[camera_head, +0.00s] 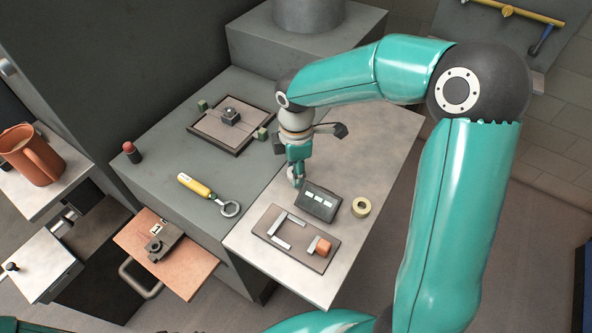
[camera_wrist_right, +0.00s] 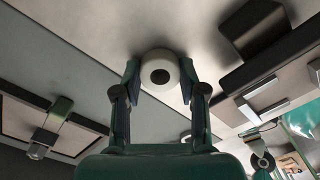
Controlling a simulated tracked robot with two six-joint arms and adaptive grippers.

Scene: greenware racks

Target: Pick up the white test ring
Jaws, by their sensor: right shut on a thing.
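The white test ring (camera_wrist_right: 160,57) is a thick white ring with a dark hole, seen between the fingers in the right wrist view. My right gripper (camera_wrist_right: 160,76) is shut on it, one finger against each side. In the head view the right gripper (camera_head: 297,175) points down over the left part of the pale tabletop (camera_head: 375,140). The ring (camera_head: 299,182) shows there only as a small pale patch, partly covered by the fingers. I cannot tell whether it touches the tabletop. My left gripper is not in view.
A dark box with pale labels (camera_head: 318,201), a cream ring-shaped roll (camera_head: 361,207) and a fixture board (camera_head: 296,246) with an orange block (camera_head: 323,247) stand close by. The grey bench left holds a yellow-handled tool (camera_head: 196,186) and a tray (camera_head: 208,138).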

